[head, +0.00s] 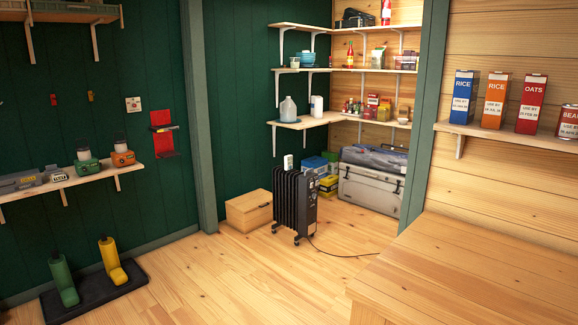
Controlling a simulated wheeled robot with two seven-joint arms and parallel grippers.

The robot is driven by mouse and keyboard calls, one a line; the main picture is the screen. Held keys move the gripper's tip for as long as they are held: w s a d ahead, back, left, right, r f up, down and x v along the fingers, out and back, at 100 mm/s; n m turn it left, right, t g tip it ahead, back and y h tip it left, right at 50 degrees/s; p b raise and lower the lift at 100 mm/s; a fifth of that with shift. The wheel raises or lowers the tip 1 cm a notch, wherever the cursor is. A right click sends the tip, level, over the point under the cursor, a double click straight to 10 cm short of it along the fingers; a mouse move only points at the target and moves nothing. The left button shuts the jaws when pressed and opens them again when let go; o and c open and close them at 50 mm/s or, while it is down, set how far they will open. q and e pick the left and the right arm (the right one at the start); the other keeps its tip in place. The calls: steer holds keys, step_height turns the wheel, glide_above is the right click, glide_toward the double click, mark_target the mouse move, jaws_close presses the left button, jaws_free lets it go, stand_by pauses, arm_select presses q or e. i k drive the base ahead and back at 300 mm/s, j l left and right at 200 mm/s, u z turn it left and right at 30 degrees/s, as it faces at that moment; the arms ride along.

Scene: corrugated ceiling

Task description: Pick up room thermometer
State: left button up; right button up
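A small upright white device (288,162) stands on top of the black oil radiator (294,203). It could be the room thermometer, but it is too small for me to read any display. Neither of my grippers is in view.
A wooden box (249,211) sits left of the radiator, and a grey cooler (369,190) stands behind it at right. A power cord (340,254) trails over the floor. A wooden counter (480,270) fills the lower right. Floor before the radiator is clear.

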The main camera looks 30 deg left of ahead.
mark_target(288, 159)
steer(key=i+j+u, duration=0.2)
steer(key=j+u, duration=0.2)
steer(key=i+j+u, duration=0.55)
steer(key=u, duration=0.2)
steer(key=i+j+u, duration=0.2)
steer(key=u, duration=0.2)
steer(key=i+j+u, duration=0.1)
steer(key=i+u, duration=0.15)
steer(key=i, duration=0.6)
steer(key=i+z, duration=0.75)
steer(key=i, duration=0.2)
steer(key=i+l+z, duration=0.1)
steer(key=i+z, duration=0.25)
steer(key=i, duration=0.35)
steer(key=i+j+z, duration=0.15)
steer(key=i+z, duration=0.15)
steer(key=i, duration=2.05)
steer(key=i+j+z, duration=0.2)
steer(key=i, duration=0.75)
steer(key=l, duration=0.1)
